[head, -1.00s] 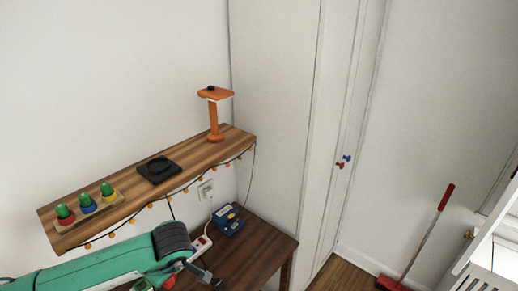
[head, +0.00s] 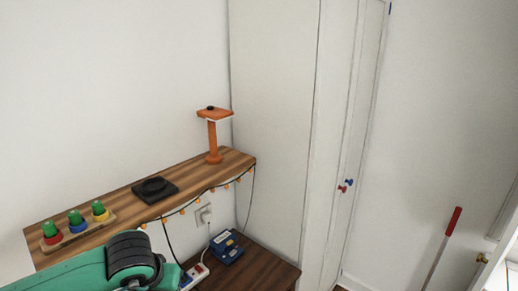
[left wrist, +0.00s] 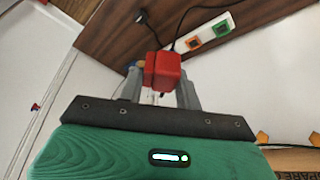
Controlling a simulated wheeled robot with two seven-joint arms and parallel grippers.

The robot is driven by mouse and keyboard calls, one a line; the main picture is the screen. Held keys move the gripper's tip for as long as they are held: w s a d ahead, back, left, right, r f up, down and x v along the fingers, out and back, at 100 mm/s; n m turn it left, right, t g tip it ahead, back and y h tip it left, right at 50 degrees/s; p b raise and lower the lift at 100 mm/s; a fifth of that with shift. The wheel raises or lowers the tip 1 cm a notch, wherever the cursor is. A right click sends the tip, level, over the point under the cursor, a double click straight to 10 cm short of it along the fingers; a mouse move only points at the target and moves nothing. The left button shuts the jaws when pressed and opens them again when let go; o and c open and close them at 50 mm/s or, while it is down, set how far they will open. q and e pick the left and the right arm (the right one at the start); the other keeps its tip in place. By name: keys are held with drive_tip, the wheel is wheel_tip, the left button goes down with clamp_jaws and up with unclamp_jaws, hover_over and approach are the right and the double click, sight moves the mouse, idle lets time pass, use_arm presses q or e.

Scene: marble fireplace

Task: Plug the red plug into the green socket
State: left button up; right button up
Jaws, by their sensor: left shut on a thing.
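In the left wrist view my left gripper (left wrist: 160,82) is shut on the red plug (left wrist: 165,68), which sits between its two fingers. The white power strip (left wrist: 207,33) lies beyond the plug, to its upper right, on the dark wooden table. The green socket (left wrist: 221,27) is on the strip, beside an orange-red socket (left wrist: 193,42). The plug is apart from the green socket in the picture. In the head view the strip (head: 199,271) shows partly past my left wrist; my left fingers and the plug are hidden there. My right gripper is not in view.
A wooden shelf (head: 107,224) above the table carries a stacking toy (head: 76,226), a black round-topped base (head: 154,189) and an orange stand (head: 214,140). A blue box (head: 227,248) sits beside the strip. Black cords (left wrist: 154,30) run near the plug.

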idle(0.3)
use_arm(q)
drive_tip(key=d+r+m+h, duration=0.1)
drive_tip(key=d+r+m, duration=0.1)
drive_tip(key=d, duration=0.3)
drive_tip(key=d+r+m+h, duration=0.1)
drive_tip(key=d+r+m, duration=0.1)
drive_tip(key=d+m, duration=0.1)
drive_tip(key=d+r+m+g+h, duration=0.1)
drive_tip(key=d+r+m, duration=0.1)
drive_tip(key=d, duration=0.4)
drive_tip(key=shift+d+m, duration=0.3)
drive_tip(key=shift+m, duration=0.2)
drive_tip(key=w+d+f+m+g+h, duration=0.1)
drive_tip(key=w+d+f+m, duration=0.3)
drive_tip(key=w+f, duration=0.1)
drive_tip(key=shift+d+f+m+g, duration=0.2)
drive_tip(key=shift+f+m+g, duration=0.1)
drive_tip(key=shift+f, duration=0.25)
drive_tip(key=s+a+r+n+t+y, duration=0.2)
drive_tip(key=s+a+r+n, duration=0.5)
drive_tip(key=r, duration=0.5)
drive_tip(key=shift+s+a+n, duration=0.2)
drive_tip(key=shift+a+n, duration=0.3)
drive_tip(key=shift+a, duration=0.45)
